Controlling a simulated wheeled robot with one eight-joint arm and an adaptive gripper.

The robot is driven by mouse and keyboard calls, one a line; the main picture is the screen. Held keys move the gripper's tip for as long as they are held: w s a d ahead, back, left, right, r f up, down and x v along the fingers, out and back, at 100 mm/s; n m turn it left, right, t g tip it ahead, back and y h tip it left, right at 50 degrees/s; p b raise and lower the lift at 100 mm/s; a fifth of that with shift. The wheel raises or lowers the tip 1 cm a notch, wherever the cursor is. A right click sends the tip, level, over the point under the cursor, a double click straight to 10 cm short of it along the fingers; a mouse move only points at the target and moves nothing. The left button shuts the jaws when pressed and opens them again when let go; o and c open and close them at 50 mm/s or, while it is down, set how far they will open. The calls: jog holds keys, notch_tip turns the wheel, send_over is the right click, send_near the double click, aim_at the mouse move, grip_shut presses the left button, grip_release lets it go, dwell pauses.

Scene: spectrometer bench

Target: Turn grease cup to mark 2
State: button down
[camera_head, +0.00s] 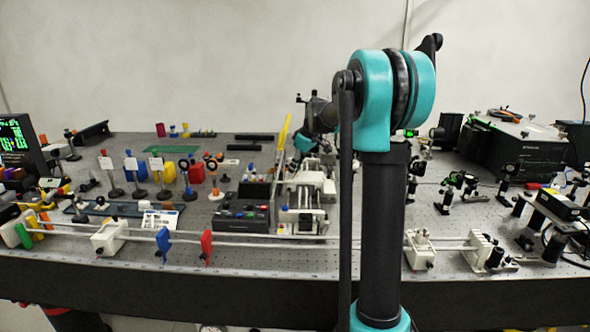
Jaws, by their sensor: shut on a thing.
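My arm rises in front and reaches back over the bench to the left. My gripper (298,160) is small and partly hidden at the far end of the arm, by the back of a white machine (302,222) at the bench's middle. It is shut on a small part there, which I take to be the grease cup. The cup itself and its marks are too small and covered to make out.
A black control box (241,216) stands just left of the machine. Long rails with a blue clamp (163,244) and a red clamp (206,246) run along the front. Optics mounts crowd both sides. A large black instrument (517,150) stands at the right.

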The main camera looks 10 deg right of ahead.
jog(key=m+t+h, duration=0.1)
jog(key=m, duration=0.3)
jog(key=shift+s+a+m, duration=0.1)
jog(key=shift+a+m, duration=0.05)
jog(key=shift+m, duration=0.25)
jog(key=shift+h, duration=0.3)
jog(key=c, duration=1.5)
grip_release()
jog(key=shift+o, duration=0.2)
jog(key=shift+r, duration=0.1)
jog(key=v, duration=1.1)
jog(key=shift+s+r, duration=0.25)
jog(key=shift+r, duration=0.1)
